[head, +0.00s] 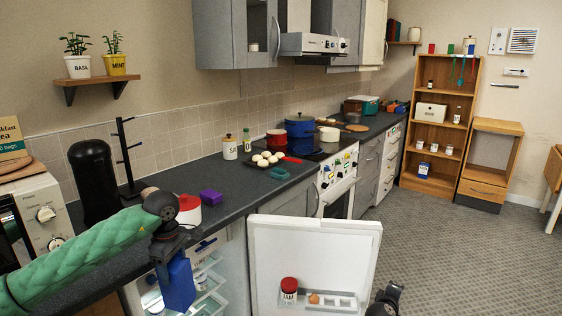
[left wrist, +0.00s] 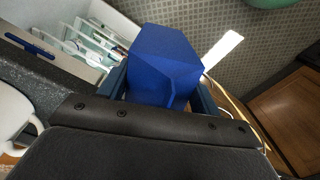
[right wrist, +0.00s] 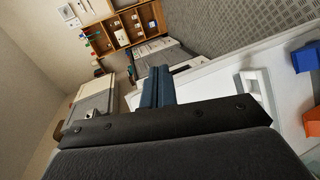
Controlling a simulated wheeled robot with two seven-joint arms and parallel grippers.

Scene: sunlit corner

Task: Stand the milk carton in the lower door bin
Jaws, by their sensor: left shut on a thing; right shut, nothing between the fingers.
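A blue carton (head: 178,284), which I take to be the milk carton, hangs in my left gripper (head: 172,248) in front of the open fridge. My left gripper is shut on it; it also fills the middle of the left wrist view (left wrist: 163,62). The open white fridge door (head: 318,250) stands to the right of the carton, apart from it. A door bin (head: 345,303) holds a jam jar (head: 288,290) and a small orange-brown thing. No bin below it shows in the head view. My right gripper (right wrist: 157,88) is shut and empty, beyond the door.
Fridge shelves (head: 207,283) show behind the carton. The floor (head: 450,240) right of the door is clear.

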